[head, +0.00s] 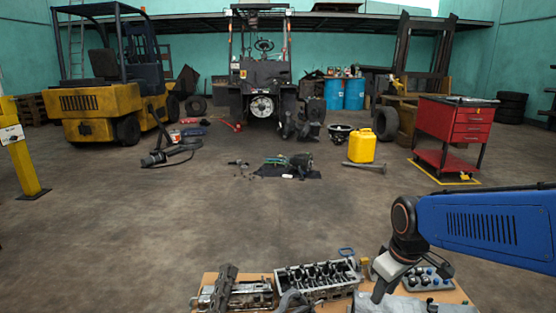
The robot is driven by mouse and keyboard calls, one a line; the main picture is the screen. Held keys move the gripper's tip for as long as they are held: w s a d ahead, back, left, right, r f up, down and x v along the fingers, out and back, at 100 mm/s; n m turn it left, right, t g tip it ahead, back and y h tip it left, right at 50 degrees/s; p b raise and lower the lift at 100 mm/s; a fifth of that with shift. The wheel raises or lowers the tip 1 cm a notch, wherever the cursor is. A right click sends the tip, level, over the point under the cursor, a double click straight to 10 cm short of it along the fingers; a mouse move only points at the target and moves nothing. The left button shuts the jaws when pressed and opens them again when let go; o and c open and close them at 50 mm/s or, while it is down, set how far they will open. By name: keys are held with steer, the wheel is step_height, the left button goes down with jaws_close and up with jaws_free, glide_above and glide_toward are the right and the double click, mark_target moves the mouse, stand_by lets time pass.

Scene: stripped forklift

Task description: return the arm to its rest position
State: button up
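My arm (490,225), with a blue link, reaches in from the right edge of the head view. My gripper (380,290) hangs at its end, pointing down over the right part of a wooden work surface (462,296). The gripper's fingers are small here and partly overlap the things behind them. I cannot tell whether they are open or shut, or whether anything is between them.
An engine block (318,278) and other metal parts (238,294) lie on the surface. Beyond are a stripped forklift (262,75), a yellow forklift (92,100), a red tool cart (455,125) and a yellow canister (361,146). The floor between is mostly clear.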

steer(key=s+d+r+m+t, duration=0.1)
steer(key=s+r+m, duration=0.1)
steer(key=s, duration=0.4)
steer(key=s+d+r+m+t, duration=0.1)
steer(key=s+r+m, duration=0.2)
steer(key=s, duration=0.4)
steer(key=shift+s+d+r+m, duration=0.2)
steer(key=shift+d+m, duration=0.05)
steer(key=shift+m, duration=0.35)
steer(key=shift+w, duration=0.1)
steer(key=shift+c, duration=0.4)
